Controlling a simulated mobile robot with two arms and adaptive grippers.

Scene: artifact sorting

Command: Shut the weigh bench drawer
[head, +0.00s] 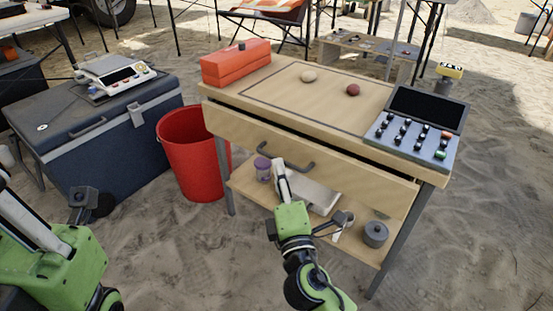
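The weigh bench (285,85) is a pale wooden table with metal legs. Its wide drawer (350,172) has a plain wooden front and a dark bar handle (285,157). A dark gap runs along the top of the front, and the front stands slightly out from the bench. My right gripper (278,166) is at the drawer front, near the handle's middle; contact is unclear. Its fingers look narrow from here, and their opening cannot be made out. My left gripper (12,205) is at the far left, partly cut off by the picture edge.
A lower shelf (240,183) holds jars and a pale tray. A red bucket (188,160) and a dark blue cooler (118,150) stand left.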

